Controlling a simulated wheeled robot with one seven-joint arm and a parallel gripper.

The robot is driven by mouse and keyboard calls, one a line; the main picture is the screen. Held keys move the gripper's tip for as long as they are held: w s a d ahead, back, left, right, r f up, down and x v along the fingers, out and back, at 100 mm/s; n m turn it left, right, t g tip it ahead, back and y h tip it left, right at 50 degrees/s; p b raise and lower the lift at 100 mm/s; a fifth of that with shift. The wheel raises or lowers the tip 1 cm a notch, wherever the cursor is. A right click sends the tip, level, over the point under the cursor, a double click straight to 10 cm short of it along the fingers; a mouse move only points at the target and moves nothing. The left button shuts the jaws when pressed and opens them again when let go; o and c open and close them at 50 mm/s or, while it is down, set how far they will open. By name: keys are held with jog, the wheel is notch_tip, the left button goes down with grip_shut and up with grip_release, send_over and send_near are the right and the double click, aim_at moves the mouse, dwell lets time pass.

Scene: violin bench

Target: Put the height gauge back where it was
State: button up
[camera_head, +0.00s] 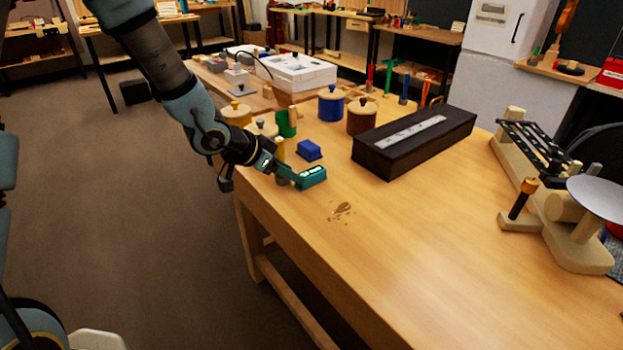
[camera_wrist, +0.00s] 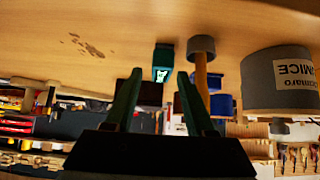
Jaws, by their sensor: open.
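A small teal block with a lit display, which looks like the height gauge (camera_head: 314,177), sits on the bench near its left edge. In the wrist view the teal block (camera_wrist: 162,60) lies ahead, between the lines of my two fingers. My gripper (camera_head: 288,174) is open and low over the bench edge, with its fingertips close to the block's left end. In the wrist view my gripper (camera_wrist: 160,74) shows two spread dark green fingers. I cannot tell whether either finger touches the block.
A blue block (camera_head: 308,150) and a grey-topped post (camera_wrist: 201,48) are close by. A grey jar labelled PUMICE (camera_wrist: 278,85) stands beside them. A long black case (camera_head: 415,142) lies farther right. Brown spots (camera_head: 341,211) mark the bench; its front is clear. A wooden fixture (camera_head: 560,210) stands right.

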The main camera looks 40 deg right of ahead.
aim_at(311, 178)
jog(key=x, duration=0.5)
jog(key=shift+w, duration=0.25)
jog(key=shift+a, duration=0.1)
jog(key=shift+c, duration=0.3)
grip_shut()
